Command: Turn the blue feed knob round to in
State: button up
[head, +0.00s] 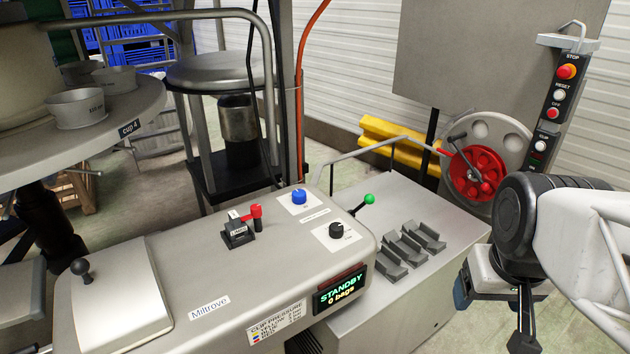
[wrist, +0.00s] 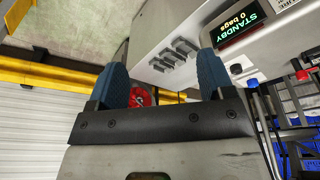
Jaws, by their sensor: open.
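The blue feed knob (head: 299,197) stands on a white label plate on top of the grey machine housing, near its back edge. The writing on its plate is too small to read, so I cannot tell which way it points. My gripper (head: 492,302) is at the right of the head view, well to the right of the knob and apart from it. In the wrist view my gripper (wrist: 162,85) shows two blue fingertips spread apart with nothing between them.
A black knob (head: 336,230), a red-handled lever (head: 255,213) and a green-tipped lever (head: 369,199) surround the blue knob. A display (head: 340,288) reads STANDBY, 0 bags. Grey ridged blocks (head: 405,249) sit on the lower deck. A button post (head: 559,92) and red wheel (head: 475,172) stand behind.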

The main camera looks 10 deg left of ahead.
jog(key=w+a+r+n, duration=0.2)
jog(key=w+a+n, duration=0.1)
jog(key=w, duration=0.4)
jog(key=w+a+r+n, duration=0.1)
jog(key=w+a+n, duration=0.25)
jog(key=w, duration=0.35)
jog(key=n+g, duration=0.3)
jog(key=n, duration=1.7)
send_over(299, 193)
notch_tip(299, 193, down, 14)
jog(key=shift+w+f, duration=0.1)
jog(key=shift+f, duration=0.1)
jog(key=shift+f, duration=3.75)
jog(key=c, duration=0.9)
